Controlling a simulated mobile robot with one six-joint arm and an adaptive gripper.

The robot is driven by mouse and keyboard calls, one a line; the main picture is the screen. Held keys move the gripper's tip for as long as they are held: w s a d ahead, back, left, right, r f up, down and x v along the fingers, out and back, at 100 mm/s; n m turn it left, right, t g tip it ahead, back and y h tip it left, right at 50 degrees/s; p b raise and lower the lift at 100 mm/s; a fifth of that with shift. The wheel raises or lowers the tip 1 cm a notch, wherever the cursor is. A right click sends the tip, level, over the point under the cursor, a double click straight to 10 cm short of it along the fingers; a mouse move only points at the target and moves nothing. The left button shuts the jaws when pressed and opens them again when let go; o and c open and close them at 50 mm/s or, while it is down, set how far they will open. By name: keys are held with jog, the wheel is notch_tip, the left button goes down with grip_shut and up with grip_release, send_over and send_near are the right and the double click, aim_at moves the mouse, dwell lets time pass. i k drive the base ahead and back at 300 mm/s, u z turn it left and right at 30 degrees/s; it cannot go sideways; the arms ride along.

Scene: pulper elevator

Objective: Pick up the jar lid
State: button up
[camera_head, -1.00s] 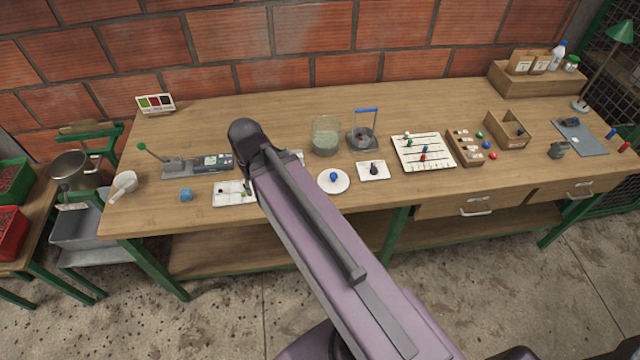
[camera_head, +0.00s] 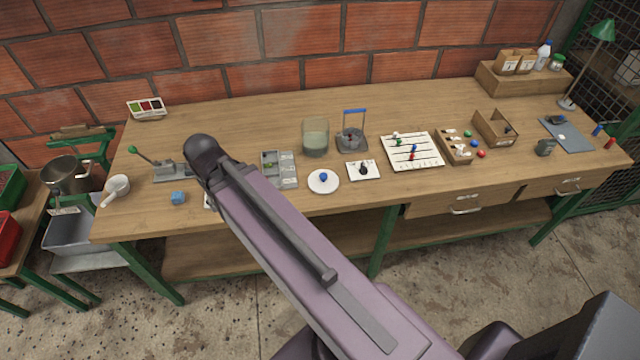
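A white disc with a blue knob (camera_head: 323,181) lies flat near the table's front edge; it looks like a lid, but I cannot be sure it is the jar lid. A clear jar (camera_head: 315,138) with pale green contents stands just behind it. A small jar with a green top (camera_head: 556,63) stands on the box at the far right. My arm crosses the view from bottom right to its dark joint at upper left, left of the white disc. My gripper is not visible; the arm may hide it.
A wooden table (camera_head: 230,115) holds the things. A blue-handled device (camera_head: 352,138) stands beside the jar. A white dish (camera_head: 363,170) with a dark piece is right of the disc. A grey tray (camera_head: 288,172) is left of it.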

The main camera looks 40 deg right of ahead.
aim_at(322, 181)
jog(key=u, duration=0.1)
jog(key=k, duration=1.75)
jog(key=z, duration=1.1)
jog(key=i, duration=1)
jog(key=u, duration=0.05)
